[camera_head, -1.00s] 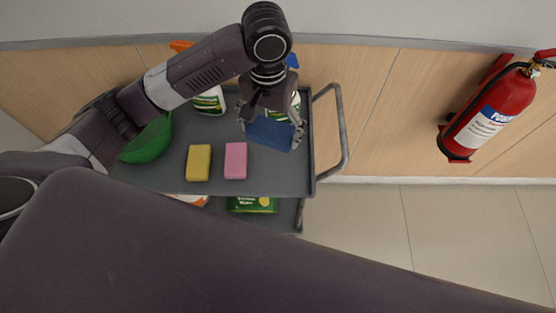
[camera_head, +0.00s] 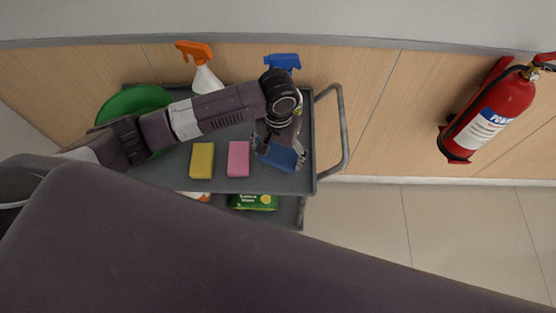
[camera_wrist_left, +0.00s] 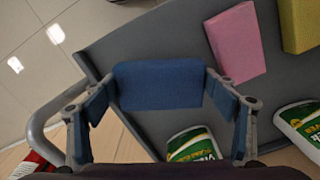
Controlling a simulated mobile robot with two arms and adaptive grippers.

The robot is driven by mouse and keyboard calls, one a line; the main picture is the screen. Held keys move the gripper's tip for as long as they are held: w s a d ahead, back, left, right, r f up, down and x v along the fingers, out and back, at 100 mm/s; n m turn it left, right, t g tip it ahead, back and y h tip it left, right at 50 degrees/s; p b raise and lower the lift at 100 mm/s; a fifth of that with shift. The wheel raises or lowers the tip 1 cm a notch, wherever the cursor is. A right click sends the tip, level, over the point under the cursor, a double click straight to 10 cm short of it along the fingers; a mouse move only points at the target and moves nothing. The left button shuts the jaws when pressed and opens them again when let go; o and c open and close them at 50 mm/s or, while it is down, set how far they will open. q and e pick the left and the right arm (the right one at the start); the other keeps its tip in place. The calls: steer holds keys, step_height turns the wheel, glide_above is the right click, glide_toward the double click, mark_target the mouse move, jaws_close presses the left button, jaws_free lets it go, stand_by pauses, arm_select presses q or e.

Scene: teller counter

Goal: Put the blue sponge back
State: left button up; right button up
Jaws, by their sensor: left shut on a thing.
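The blue sponge (camera_head: 278,157) is between the fingers of my left gripper (camera_head: 279,150), over the right end of the cart's top shelf. In the left wrist view the blue sponge (camera_wrist_left: 160,84) spans between the two fingertips of my left gripper (camera_wrist_left: 165,95), which is shut on it. I cannot tell whether the sponge touches the shelf. A pink sponge (camera_head: 238,159) and a yellow sponge (camera_head: 202,160) lie on the shelf to its left. They also show in the wrist view, pink (camera_wrist_left: 235,42) and yellow (camera_wrist_left: 299,22). My right gripper is not in view.
The grey cart (camera_head: 222,185) has a handle (camera_head: 343,130) at its right end. A green bowl (camera_head: 133,99), an orange-topped spray bottle (camera_head: 204,75) and a blue-topped one (camera_head: 283,62) stand along the back. A fire extinguisher (camera_head: 489,113) is on the wall at right.

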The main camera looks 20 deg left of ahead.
mark_target(278, 163)
arm_select(q)
step_height(278, 163, down, 4)
steer(key=shift+s+r, duration=0.1)
steer(key=shift+r, duration=0.05)
steer(key=shift+f, duration=0.25)
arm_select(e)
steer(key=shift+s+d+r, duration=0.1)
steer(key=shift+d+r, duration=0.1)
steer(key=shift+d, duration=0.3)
arm_select(q)
steer(key=shift+f, duration=0.1)
steer(key=o, duration=1.2)
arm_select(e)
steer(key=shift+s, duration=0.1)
arm_select(q)
step_height(278, 163, up, 12)
steer(key=shift+r+b, duration=0.2)
steer(key=shift+b, duration=0.6)
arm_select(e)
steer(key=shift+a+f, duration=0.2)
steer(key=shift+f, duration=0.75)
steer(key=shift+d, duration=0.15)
